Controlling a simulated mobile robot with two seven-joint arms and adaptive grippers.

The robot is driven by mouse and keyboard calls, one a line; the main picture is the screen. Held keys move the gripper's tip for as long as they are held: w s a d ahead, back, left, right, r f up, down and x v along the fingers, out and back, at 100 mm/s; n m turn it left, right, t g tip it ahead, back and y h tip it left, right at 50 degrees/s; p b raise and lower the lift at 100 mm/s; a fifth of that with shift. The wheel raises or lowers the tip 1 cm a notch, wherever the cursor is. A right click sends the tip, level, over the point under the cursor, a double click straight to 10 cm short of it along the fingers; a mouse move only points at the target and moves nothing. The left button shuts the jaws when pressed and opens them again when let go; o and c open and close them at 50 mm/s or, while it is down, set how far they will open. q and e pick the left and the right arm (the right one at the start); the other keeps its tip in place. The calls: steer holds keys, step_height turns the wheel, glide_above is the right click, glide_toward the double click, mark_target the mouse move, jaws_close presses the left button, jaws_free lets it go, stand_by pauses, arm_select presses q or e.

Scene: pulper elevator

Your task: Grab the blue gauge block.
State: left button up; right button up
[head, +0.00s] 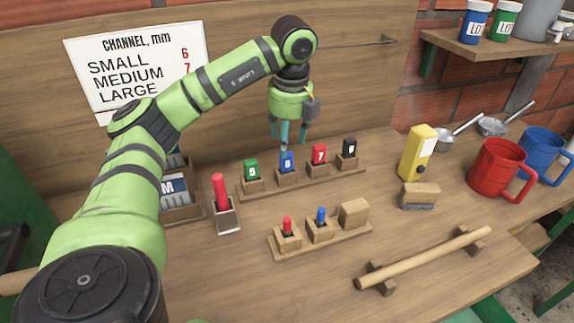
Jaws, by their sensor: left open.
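The blue gauge block (287,163), marked 6, stands upright in a wooden holder on the back rack (262,190). Green block 5 (251,169) is to its left. Red block 7 (319,153) and a black block (349,148) are to its right. My left gripper (287,142) points down directly over the blue block, fingers open and empty. Its fingertips are close to the block's top; whether they touch or straddle it I cannot tell. My right gripper is out of view.
A front rack (325,243) holds a red-handled and a blue-handled piece. A red-handled tool (221,195) stands at left. A yellow box (417,152), brush (420,195), red mug (497,167) and wooden rod (425,259) lie right. The channel sign (137,65) hangs behind.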

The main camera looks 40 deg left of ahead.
mark_target(286, 164)
arm_select(q)
steer(key=shift+a+f, duration=0.1)
steer(key=shift+f, duration=0.35)
steer(key=f, duration=0.1)
steer(key=f+p, duration=0.1)
steer(key=f, duration=0.1)
steer(key=a+f, duration=0.1)
steer(key=f, duration=0.1)
steer(key=shift+w+f, duration=0.15)
steer(key=shift+w, duration=0.25)
jaws_close()
